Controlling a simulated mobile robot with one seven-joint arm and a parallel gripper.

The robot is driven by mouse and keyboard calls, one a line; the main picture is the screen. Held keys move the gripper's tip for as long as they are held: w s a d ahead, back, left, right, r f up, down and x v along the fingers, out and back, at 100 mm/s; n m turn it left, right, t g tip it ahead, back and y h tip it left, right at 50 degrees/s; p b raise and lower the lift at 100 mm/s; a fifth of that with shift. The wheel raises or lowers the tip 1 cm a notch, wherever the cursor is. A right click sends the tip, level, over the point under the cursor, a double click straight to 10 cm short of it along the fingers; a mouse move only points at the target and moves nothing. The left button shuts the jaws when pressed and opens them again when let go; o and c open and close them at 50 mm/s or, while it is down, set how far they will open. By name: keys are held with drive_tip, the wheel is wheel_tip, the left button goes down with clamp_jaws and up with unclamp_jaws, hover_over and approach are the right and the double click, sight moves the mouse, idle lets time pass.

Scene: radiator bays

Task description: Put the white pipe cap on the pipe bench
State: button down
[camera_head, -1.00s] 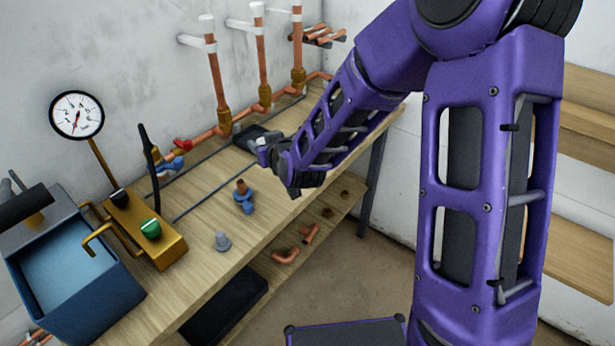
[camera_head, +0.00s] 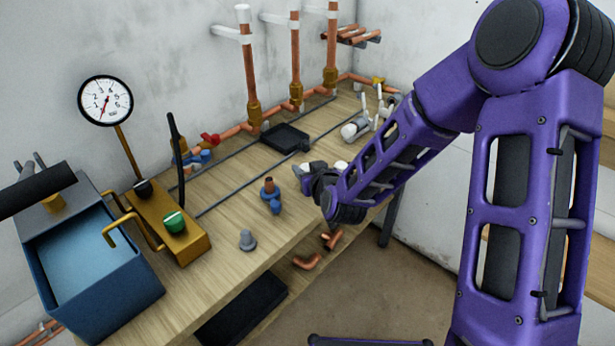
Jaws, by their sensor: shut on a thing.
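My gripper (camera_head: 306,174) is low over the front half of the wooden pipe bench (camera_head: 215,272), right of a blue and copper valve. It is shut on a small pale thing that looks like the white pipe cap (camera_head: 318,166), mostly hidden by the fingers and wrist. I cannot tell whether the cap touches the bench top. Another white piece (camera_head: 341,166) shows just behind my wrist, partly hidden.
The blue and copper valve (camera_head: 271,196) and a grey cone-shaped piece (camera_head: 247,240) stand near the front edge. A black tray (camera_head: 285,138) lies behind my gripper. Vertical copper pipes (camera_head: 251,75) line the wall. A blue tank (camera_head: 90,262) with a gauge stands at left.

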drive_tip(key=shift+f, duration=0.95)
drive_tip(key=shift+f, duration=0.15)
drive_tip(key=shift+c, duration=2)
unclamp_jaws()
